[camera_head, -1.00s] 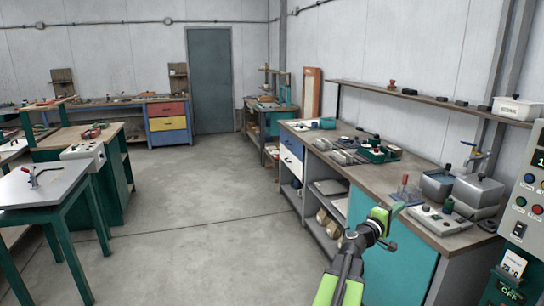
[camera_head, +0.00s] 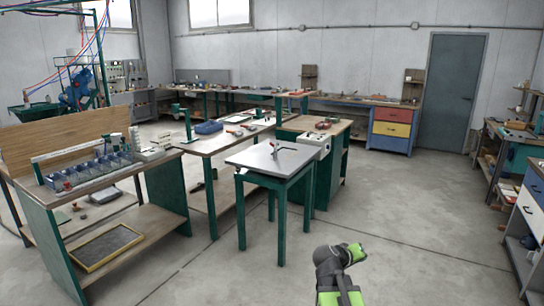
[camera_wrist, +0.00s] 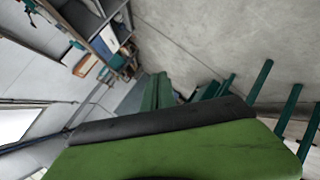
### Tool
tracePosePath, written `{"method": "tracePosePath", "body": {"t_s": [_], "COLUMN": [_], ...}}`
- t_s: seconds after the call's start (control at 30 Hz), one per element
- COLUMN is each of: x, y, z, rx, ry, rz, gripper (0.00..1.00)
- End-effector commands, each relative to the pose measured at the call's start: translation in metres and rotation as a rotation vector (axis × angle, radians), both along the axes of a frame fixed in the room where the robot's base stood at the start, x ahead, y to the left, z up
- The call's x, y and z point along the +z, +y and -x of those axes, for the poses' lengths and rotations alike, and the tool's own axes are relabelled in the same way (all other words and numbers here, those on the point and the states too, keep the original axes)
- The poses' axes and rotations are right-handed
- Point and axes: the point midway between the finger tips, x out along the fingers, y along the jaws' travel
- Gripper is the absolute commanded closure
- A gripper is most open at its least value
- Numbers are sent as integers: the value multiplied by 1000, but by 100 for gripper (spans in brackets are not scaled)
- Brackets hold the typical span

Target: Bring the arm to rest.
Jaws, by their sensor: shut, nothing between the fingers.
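My arm, green and black, rises from the bottom edge of the head view, right of centre. My gripper (camera_head: 357,252) is at its end, seen foreshortened over bare floor. It is shut and holds nothing. In the wrist view my green and black gripper parts fill the lower middle, and the narrow green end of my gripper (camera_wrist: 158,90) points away over the floor. No bench or object touches the arm in the head view.
A small green-legged table (camera_head: 268,160) with a grey top stands ahead, left of the arm. A bench with blue bins (camera_head: 95,170) is at left. A drawer cabinet (camera_head: 391,130) and grey door (camera_head: 449,95) are at the back. Grey floor (camera_head: 420,220) is clear at right.

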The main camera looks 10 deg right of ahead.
Motion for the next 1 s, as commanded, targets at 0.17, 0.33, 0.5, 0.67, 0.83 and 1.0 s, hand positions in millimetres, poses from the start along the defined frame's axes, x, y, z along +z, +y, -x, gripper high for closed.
{"method": "tracePosePath", "body": {"t_s": [0.17, 0.33, 0.5, 0.67, 0.83, 1.0], "x": [-51, -98, -107, -108, -107, -107], "y": [151, 250, 297, 299, 299, 299], "z": [3, 56, 96, 105, 104, 104], "rx": [82, 77, 83, 88, 88, 88], "ry": [119, 332, 499, 542, 541, 541], "rz": [-310, -668, -874, -879, -879, -879], "gripper": [100, 100, 100, 100, 100, 100]}}
